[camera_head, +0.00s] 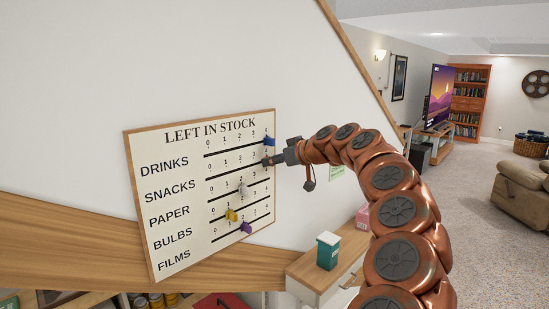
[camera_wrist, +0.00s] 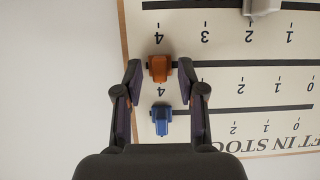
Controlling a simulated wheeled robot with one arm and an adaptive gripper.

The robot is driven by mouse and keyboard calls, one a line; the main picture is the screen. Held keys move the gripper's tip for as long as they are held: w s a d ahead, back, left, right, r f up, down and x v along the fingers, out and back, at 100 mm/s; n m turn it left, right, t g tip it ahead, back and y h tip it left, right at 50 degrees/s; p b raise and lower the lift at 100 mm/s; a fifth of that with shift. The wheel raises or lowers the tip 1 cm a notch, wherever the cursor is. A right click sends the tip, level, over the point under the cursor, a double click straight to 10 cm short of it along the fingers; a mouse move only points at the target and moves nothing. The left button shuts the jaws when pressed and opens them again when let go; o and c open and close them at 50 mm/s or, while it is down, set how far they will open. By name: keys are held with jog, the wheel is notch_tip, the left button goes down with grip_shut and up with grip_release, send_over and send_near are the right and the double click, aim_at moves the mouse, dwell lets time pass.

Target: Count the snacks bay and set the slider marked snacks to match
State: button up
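The stock board (camera_head: 160,215) on the wall has slider rows labelled DRINKS, SNACKS, PAPER, BULBS and FILMS. The orange slider (camera_wrist: 158,68) is on the snacks row, at the 4 end in the upside-down wrist view. My gripper (camera_wrist: 160,70) is open, with one finger on each side of the orange slider and a visible gap on both sides. The blue drinks slider (camera_wrist: 162,122) sits close by, also at 4. The snacks bay cannot be made out.
A white paper slider (camera_head: 241,190), yellow bulbs slider (camera_head: 231,215) and purple films slider (camera_head: 246,228) sit on lower rows. Shelves with yellow cans (camera_head: 156,300) show partly below. A teal box (camera_head: 328,251) and pink box (camera_head: 362,216) stand on a cabinet at right.

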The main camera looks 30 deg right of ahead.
grip_shut()
dwell(0.3)
dwell(0.4)
